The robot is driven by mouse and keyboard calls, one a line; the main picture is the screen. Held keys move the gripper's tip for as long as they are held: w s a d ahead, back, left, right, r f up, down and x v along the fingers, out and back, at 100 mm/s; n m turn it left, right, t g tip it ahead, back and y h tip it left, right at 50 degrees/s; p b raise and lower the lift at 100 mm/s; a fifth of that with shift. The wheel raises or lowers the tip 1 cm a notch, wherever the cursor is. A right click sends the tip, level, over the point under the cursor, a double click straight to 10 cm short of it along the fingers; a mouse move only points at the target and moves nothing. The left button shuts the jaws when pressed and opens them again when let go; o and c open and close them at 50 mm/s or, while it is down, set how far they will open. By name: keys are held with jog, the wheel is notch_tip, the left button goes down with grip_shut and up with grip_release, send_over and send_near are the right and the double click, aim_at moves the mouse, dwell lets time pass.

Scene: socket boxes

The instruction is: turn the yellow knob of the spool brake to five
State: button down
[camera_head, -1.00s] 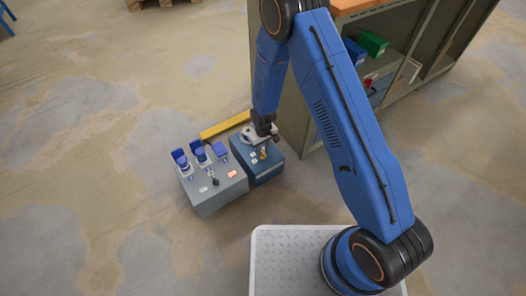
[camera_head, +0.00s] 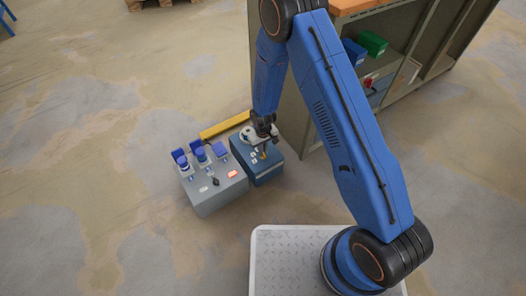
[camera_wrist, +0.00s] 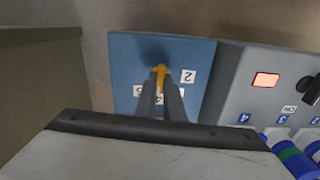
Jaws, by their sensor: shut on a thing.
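The spool brake is a blue box (camera_head: 268,172) on the floor; its top also shows in the wrist view (camera_wrist: 130,60). The yellow knob (camera_wrist: 161,70) is on that top and is small in the head view (camera_head: 263,155). My gripper (camera_wrist: 160,88) is shut on the knob from above, and its two fingers hide much of it. White number labels lie around the knob. The 2 (camera_wrist: 188,77) is clear to the right, while the labels behind and left of the fingers are partly hidden. I cannot tell exactly which number the knob points at.
A grey socket box (camera_head: 215,197) with blue plugs and flaps and a lit red switch (camera_head: 233,174) stands directly left of the blue box. A yellow bar (camera_head: 224,125) lies behind both. A shelf cabinet (camera_head: 318,120) stands close on the right.

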jog(key=m, duration=0.4)
jog(key=shift+m, duration=2.2)
jog(key=c, duration=1.9)
grip_release()
jog(key=shift+o, duration=0.2)
notch_tip(320, 180, up, 17)
jog(key=shift+r, duration=0.2)
